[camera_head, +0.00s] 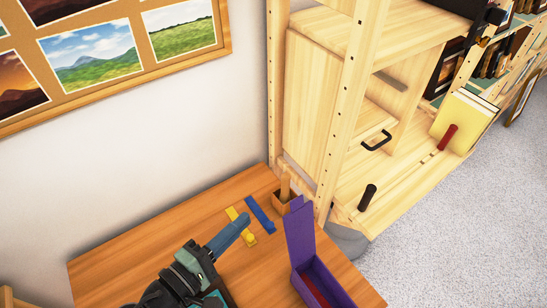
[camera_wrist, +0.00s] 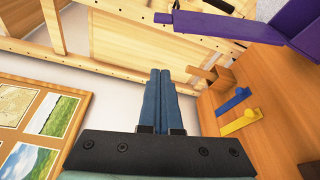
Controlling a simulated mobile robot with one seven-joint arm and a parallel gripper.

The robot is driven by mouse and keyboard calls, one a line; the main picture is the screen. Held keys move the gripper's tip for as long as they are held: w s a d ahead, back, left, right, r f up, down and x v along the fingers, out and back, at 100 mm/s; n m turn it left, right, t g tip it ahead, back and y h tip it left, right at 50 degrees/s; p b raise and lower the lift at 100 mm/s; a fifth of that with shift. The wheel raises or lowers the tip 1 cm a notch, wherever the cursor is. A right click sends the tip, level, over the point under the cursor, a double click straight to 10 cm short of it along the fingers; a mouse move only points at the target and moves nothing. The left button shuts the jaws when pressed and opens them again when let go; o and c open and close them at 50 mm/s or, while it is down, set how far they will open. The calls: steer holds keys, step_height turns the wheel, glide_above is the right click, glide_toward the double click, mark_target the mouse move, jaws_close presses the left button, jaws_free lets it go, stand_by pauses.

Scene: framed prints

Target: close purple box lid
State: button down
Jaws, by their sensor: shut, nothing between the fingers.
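The purple box (camera_head: 320,282) stands on the wooden table at the right, with its lid (camera_head: 300,233) standing up, open. Something red shows inside the box. In the wrist view the purple lid (camera_wrist: 210,24) shows at the top right, with part of the box (camera_wrist: 302,30) in the corner. My gripper (camera_head: 244,218) is to the left of the lid, above the table, apart from it. In the wrist view its blue fingers (camera_wrist: 160,74) are together with nothing between them.
A yellow piece (camera_head: 242,226), a blue piece (camera_head: 260,214) and a small wooden box (camera_head: 281,202) lie on the table (camera_head: 125,262) left of the lid. A wooden shelf unit (camera_head: 325,110) stands behind. The table's left part is clear.

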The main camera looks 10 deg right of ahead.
steer(key=w+d+p, duration=0.2)
steer(key=d+p, duration=0.2)
steer(key=d, duration=0.5)
steer(key=shift+w+r, duration=0.15)
steer(key=shift+r, duration=0.25)
steer(key=shift+f, duration=0.1)
